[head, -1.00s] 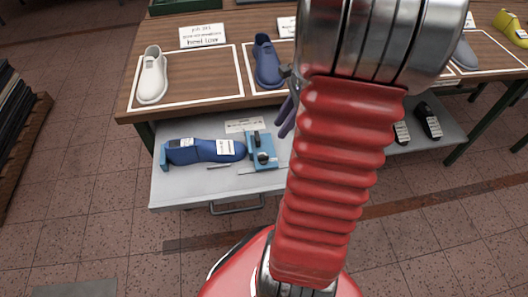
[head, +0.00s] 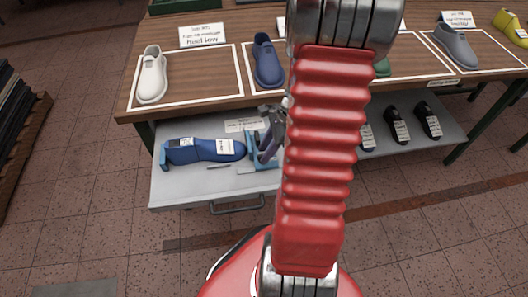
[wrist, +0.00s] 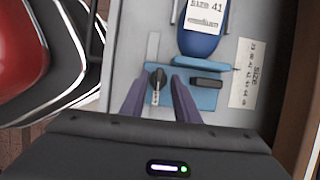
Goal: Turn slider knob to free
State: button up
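The slider knob (wrist: 158,77) is small and black. It sits on a blue fixture (wrist: 200,98) in the wrist view, with a pale marked strip below it. My gripper (wrist: 158,90) is open, with one purple-grey finger on each side of the knob; I cannot tell whether they touch it. In the head view, my gripper (head: 266,146) is over the blue fixture (head: 252,150) and hides the knob. A blue shoe last (head: 205,150) lies in the open drawer, left of the fixture. Its labelled end (wrist: 205,25) shows at the top of the wrist view.
A black block (wrist: 206,82) stands on the fixture, right of the knob. A paper label (wrist: 248,72) lies beside the fixture. The drawer (head: 180,197) has a front handle. The wooden table (head: 225,100) above carries several shoe lasts. Black lasts stand on a shelf (head: 455,140) at right.

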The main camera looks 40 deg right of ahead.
jog(key=shift+w+a+f, duration=0.1)
jog(key=shift+a+f, duration=0.05)
jog(key=shift+f, duration=0.2)
jog(key=shift+c, duration=0.3)
grip_shut()
